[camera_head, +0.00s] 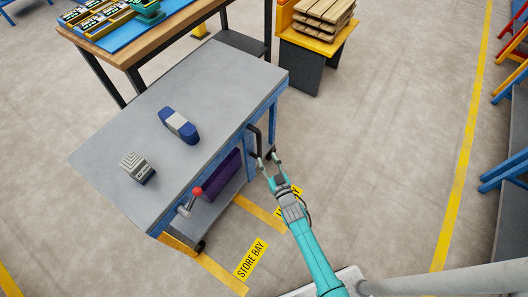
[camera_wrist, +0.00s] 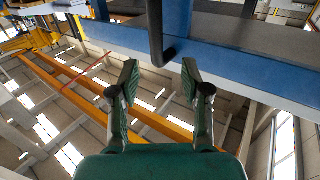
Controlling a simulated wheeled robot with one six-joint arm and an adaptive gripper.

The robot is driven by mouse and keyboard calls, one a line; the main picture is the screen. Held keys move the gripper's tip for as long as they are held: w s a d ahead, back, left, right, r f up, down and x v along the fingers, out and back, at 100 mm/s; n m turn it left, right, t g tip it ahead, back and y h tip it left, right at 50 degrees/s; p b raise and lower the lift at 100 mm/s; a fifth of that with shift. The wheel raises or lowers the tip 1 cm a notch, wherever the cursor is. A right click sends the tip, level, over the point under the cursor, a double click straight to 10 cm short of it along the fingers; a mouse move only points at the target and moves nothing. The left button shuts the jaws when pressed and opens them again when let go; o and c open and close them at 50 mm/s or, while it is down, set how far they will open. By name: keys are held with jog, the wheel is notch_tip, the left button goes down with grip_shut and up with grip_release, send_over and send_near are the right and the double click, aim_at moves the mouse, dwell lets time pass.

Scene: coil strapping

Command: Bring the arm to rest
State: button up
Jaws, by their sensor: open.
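My gripper (camera_head: 269,164) is at the end of my teal arm, beside the right end of a grey-topped cart. In the wrist view my gripper (camera_wrist: 160,85) shows two dark green finger pads apart, with nothing between them. A black bar handle (camera_head: 254,140) on the cart's blue frame is just ahead of the fingers. The handle also shows in the wrist view (camera_wrist: 156,30), above the gap between the fingertips. I cannot tell whether a finger touches it.
The cart top (camera_head: 215,85) carries a blue and grey rounded block (camera_head: 179,125) and a small grey striped box (camera_head: 137,168). A red-knobbed lever (camera_head: 190,201) juts from the near side. A wooden table (camera_head: 150,50) stands behind. Floor to the right (camera_head: 385,130) is clear.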

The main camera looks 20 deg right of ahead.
jog(key=shift+s, duration=0.8)
jog(key=shift+s, duration=0.1)
jog(key=s+r+g, duration=0.1)
jog(key=s+r, duration=0.2)
jog(key=s, duration=1)
jog(key=s+r+g, duration=0.1)
jog(key=s+r, duration=0.2)
jog(key=s, duration=0.9)
jog(key=s+r+g, duration=0.1)
jog(key=s+r, duration=1.5)
jog(key=r, duration=0.2)
jog(key=shift+s+r+m+h, duration=0.15)
jog(key=shift+r+m+h, duration=0.05)
jog(key=shift+m+h, duration=0.1)
jog(key=shift+a, duration=0.1)
